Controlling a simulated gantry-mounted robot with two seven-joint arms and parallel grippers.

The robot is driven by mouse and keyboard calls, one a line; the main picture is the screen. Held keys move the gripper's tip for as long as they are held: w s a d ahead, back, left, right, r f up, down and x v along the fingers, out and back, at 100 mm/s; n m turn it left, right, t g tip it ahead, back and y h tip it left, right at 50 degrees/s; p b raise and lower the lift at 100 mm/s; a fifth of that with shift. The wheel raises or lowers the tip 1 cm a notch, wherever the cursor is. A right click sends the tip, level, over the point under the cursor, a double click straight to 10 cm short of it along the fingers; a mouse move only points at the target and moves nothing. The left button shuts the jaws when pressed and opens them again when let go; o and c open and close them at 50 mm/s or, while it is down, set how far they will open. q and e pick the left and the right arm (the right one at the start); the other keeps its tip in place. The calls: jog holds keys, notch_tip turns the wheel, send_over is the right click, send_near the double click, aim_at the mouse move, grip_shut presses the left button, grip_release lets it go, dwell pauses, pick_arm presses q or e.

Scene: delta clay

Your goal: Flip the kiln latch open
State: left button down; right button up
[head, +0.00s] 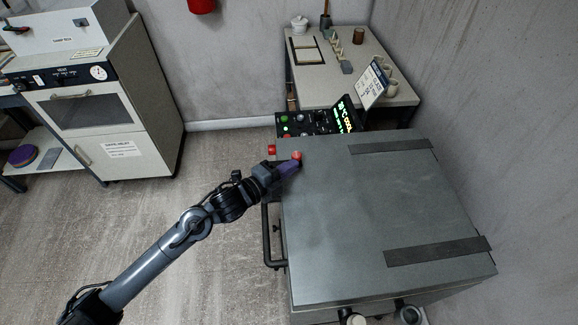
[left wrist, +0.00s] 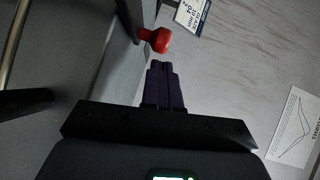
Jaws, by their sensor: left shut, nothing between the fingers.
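The kiln (head: 350,215) is a large grey box with a flat lid and two dark straps, at the right of the head view. A red knob (head: 297,155), which looks like the latch handle, is at the lid's far left corner. It also shows in the left wrist view as a red knob (left wrist: 156,40) on a short stem by the kiln's edge. My left gripper (head: 295,165) is shut and empty, its dark purple fingers close to the knob. In the left wrist view the fingertips (left wrist: 161,65) are just below the knob; I cannot tell whether they touch. My right gripper is not in view.
A second red piece (head: 271,150) is just left of the knob. A control panel (head: 305,123) with a lit display is behind the kiln. A black bar handle (head: 267,240) runs down the kiln's left side. A table (head: 300,75) with pottery stands behind. Floor at left is clear.

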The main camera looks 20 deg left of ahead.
pick_arm(q)
jog(key=shift+w+a+f, duration=0.1)
jog(key=shift+w+a, duration=0.05)
jog(key=shift+w, duration=0.3)
jog(key=shift+w, duration=0.1)
